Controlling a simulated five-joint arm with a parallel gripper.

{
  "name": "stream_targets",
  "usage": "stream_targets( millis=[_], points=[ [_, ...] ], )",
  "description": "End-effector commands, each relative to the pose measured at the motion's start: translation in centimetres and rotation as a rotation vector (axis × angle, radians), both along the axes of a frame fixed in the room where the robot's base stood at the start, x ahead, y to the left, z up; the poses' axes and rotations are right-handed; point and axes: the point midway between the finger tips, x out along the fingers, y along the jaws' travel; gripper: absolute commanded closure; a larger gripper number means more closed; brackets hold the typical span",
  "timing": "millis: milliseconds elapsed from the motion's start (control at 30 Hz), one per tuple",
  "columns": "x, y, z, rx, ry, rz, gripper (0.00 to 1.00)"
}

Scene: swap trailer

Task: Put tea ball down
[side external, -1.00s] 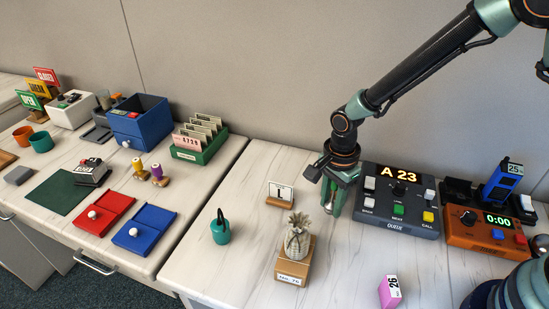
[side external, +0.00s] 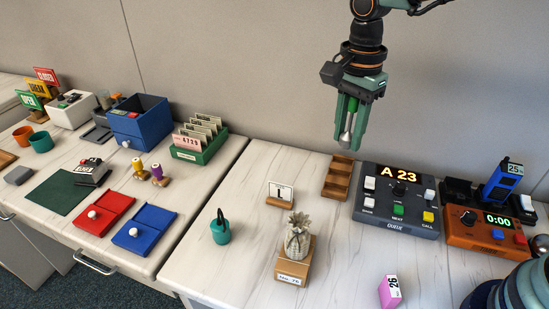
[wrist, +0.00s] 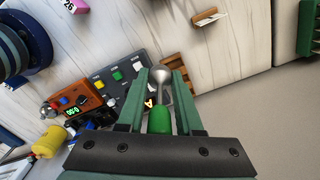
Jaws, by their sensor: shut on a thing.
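My gripper (side external: 349,140) is raised above the back of the right-hand table, pointing down. It is shut on the tea ball (wrist: 159,76), which has a silver rounded end and a green part (wrist: 160,120) between the fingers. In the side view the silver end of the tea ball (side external: 345,138) shows at the fingertips, clear of the table. Below it stands a small brown wooden rack (side external: 338,178) with open compartments, which look empty.
The grey queue console (side external: 398,203) is right of the rack, with an orange timer (side external: 487,232) beyond it.

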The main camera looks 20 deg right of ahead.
Motion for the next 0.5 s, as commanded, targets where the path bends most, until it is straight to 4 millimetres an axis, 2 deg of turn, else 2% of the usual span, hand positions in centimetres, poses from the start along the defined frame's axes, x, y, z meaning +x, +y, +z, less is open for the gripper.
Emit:
stream_targets(
  millis=[500],
  points=[
    [-1.6, -7.3, -0.9, 0.0, 0.0, 0.675, 1.0]
  ],
)
